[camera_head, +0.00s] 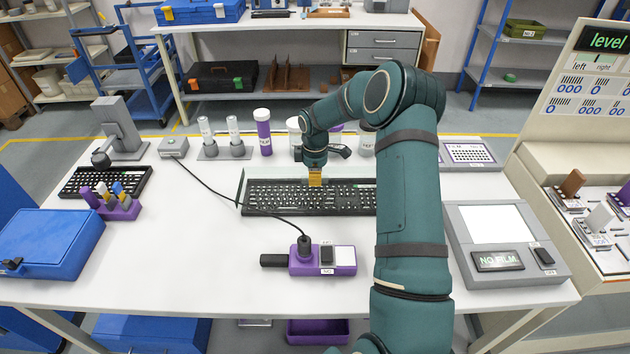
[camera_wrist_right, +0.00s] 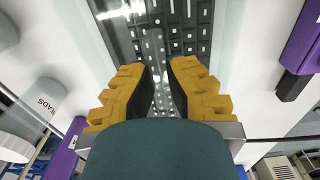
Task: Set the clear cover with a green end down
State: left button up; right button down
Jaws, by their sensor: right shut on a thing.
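My right gripper (camera_head: 315,181) is over the back edge of the black keyboard (camera_head: 280,199), near the middle of the table. In the right wrist view its yellow fingers (camera_wrist_right: 163,90) are closed on the clear cover (camera_wrist_right: 120,38), with a narrow gap between them where the cover shows. The cover is see-through and hard to outline; in the head view its pale, glassy surface (camera_head: 262,173) shows along the back of the keyboard. A faint green tint shows at its left edge. I cannot tell whether the cover touches the keyboard. My left gripper is not in view.
A purple device (camera_head: 325,260) lies in front, its cable running to a grey box (camera_head: 174,146). A grey panel (camera_head: 505,245) is at right, a blue case (camera_head: 50,243) at left.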

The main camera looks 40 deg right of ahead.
jog(key=shift+f, duration=0.65)
jog(key=shift+f+b, duration=0.35)
jog(key=shift+f, duration=0.2)
jog(key=c, duration=1.1)
grip_release()
jog(key=shift+c, duration=0.2)
